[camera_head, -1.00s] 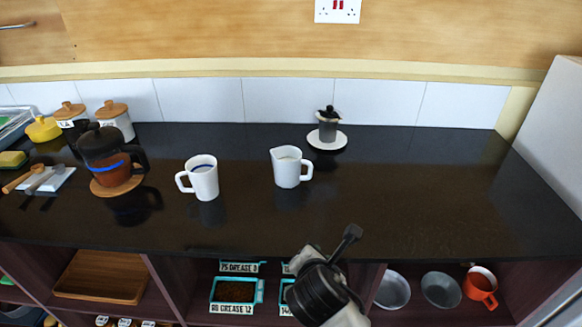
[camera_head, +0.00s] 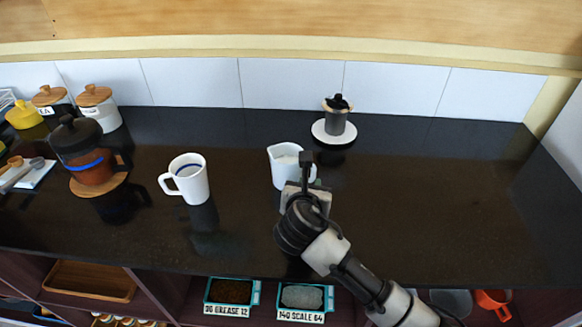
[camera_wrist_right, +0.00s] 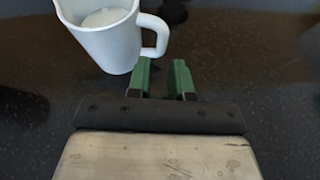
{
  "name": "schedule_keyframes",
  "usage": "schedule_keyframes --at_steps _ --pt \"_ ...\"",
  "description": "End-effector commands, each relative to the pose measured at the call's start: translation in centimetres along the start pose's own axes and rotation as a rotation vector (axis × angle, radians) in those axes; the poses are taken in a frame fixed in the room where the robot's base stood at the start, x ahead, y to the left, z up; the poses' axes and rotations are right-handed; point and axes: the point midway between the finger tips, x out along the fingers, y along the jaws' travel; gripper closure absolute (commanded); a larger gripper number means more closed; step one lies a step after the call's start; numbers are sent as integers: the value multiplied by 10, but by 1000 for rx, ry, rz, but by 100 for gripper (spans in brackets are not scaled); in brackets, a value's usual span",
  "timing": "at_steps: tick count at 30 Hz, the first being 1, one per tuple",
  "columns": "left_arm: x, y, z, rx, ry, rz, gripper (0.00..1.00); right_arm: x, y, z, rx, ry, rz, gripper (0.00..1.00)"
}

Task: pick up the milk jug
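The white milk jug (camera_head: 284,167) stands upright on the dark counter (camera_head: 430,190), with white contents showing inside. In the right wrist view the jug (camera_wrist_right: 108,42) is at the upper left, its handle (camera_wrist_right: 155,36) pointing right. My right gripper (camera_wrist_right: 162,72) has two green fingers apart with a gap between them, just short of the handle; nothing is between them. In the head view my right gripper (camera_head: 308,183) overlaps the jug's right side and hides most of its handle. My left gripper is not in view.
A white mug (camera_head: 187,180) stands left of the jug. A coffee press (camera_head: 85,155) on a wooden coaster is farther left. A grey lidded pot (camera_head: 336,118) on a white saucer stands behind. The counter's right side is clear.

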Motion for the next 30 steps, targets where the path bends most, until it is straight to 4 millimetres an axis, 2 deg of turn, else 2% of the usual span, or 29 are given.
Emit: schedule_keyframes --at_steps 3,6,16,26,30 --pt "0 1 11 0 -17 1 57 11 0 0 1 1 -1 79" --pt "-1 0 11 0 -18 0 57 17 -1 0 1 1 -1 79" --pt "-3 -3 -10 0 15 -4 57 59 -2 1 2 0 0 79" --pt "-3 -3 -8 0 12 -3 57 64 -2 0 2 1 1 79" --pt "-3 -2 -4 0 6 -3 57 64 -2 0 2 1 1 100"
